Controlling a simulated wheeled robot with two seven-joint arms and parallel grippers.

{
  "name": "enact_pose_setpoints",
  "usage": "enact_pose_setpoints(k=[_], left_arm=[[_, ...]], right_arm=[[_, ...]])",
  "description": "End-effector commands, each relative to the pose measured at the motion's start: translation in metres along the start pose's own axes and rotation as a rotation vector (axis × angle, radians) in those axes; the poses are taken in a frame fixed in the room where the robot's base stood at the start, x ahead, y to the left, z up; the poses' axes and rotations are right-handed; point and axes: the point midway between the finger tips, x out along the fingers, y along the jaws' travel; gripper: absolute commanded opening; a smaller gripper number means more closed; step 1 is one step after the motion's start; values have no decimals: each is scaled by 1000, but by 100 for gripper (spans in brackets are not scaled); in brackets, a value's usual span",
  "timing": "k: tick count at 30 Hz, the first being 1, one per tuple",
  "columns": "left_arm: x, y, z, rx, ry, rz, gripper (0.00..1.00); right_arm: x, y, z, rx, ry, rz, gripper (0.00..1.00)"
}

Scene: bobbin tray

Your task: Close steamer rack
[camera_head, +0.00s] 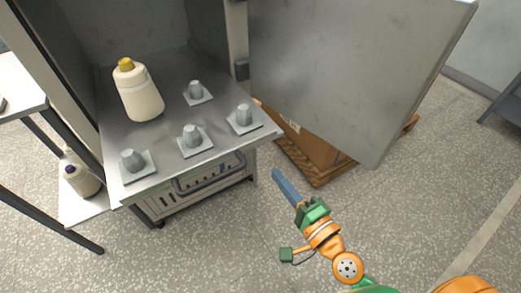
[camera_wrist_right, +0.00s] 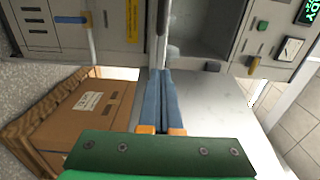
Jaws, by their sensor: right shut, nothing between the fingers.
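The steamer rack (camera_head: 110,100) is a grey metal cabinet at the left of the head view. Its door (camera_head: 345,75) is a large grey panel that stands wide open to the right of the cabinet; it also shows in the right wrist view (camera_wrist_right: 225,100). My right gripper (camera_head: 276,173) is shut and empty, in front of the cabinet and lower left of the door's free corner. In the right wrist view its blue fingers (camera_wrist_right: 162,75) lie together, with the door behind them. I cannot tell whether they touch it. My left gripper is not in view.
A cardboard box (camera_head: 310,150) on a wooden pallet sits under the door. A side table (camera_head: 15,85) is at the left. Open floor lies in front.

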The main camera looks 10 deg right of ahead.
Motion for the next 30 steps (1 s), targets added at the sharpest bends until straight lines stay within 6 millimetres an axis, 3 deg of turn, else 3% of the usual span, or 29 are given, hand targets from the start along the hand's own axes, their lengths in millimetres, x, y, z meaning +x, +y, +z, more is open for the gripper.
enact_pose_setpoints(k=[1,6,13,18,30], left_arm=[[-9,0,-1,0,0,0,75],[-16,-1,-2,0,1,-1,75],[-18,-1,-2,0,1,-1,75],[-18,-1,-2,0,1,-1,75],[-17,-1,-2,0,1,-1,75]], right_arm=[[11,-6,0,3,2,-4,0],[49,-4,0,1,1,-3,0],[85,0,1,-1,-1,-1,0],[94,0,1,-3,-2,0,0],[96,1,-1,-3,-1,0,0]])
